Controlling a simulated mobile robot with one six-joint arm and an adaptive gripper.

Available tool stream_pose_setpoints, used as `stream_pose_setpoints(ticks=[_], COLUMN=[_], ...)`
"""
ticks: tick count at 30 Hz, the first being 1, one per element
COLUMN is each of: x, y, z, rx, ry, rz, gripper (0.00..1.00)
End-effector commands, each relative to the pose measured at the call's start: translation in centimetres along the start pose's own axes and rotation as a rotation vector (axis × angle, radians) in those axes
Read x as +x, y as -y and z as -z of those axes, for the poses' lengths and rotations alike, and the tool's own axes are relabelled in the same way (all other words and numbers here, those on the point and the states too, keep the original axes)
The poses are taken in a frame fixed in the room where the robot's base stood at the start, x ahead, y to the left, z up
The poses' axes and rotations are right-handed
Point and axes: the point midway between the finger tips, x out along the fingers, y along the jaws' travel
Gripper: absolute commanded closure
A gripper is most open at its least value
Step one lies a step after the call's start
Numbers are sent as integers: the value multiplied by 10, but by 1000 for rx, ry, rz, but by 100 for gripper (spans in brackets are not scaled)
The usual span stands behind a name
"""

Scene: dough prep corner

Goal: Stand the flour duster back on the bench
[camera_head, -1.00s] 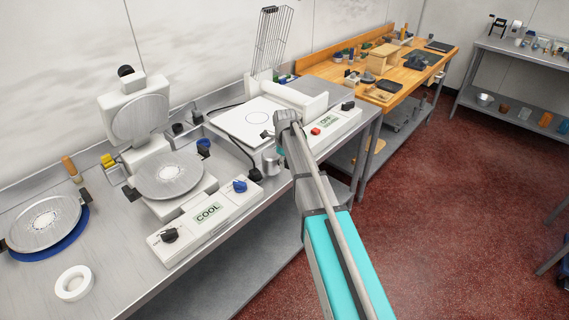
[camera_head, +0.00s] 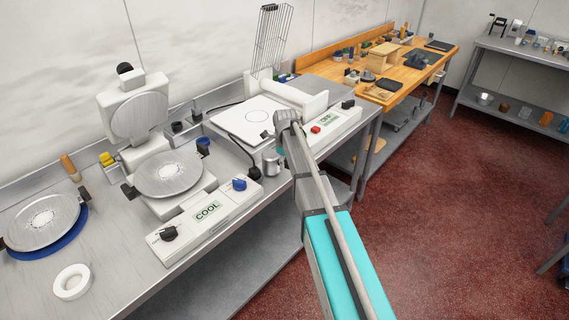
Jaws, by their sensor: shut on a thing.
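The flour duster, seen as a small grey metal cylinder (camera_head: 271,161), is upright just below my gripper, at the front edge of the steel bench (camera_head: 110,245). My gripper (camera_head: 272,144) is at the far end of my arm, seen from behind, and is shut on the duster. My wrist hides part of the grip and the duster's right side. I cannot tell whether the duster's base touches the bench.
A white press with a "COOL" display (camera_head: 208,211) stands left of the duster. A white flat-plate unit (camera_head: 335,122) is behind and right. A black plug-like part (camera_head: 254,173) lies close to the duster's left.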

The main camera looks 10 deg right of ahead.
Motion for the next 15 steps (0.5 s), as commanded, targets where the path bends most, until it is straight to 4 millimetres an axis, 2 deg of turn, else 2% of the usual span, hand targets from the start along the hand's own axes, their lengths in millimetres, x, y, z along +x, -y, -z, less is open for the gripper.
stream_pose_setpoints(ticks=[15], x=[8], y=[0], z=[0], rx=[0], ry=[0], rz=[0], gripper=[100])
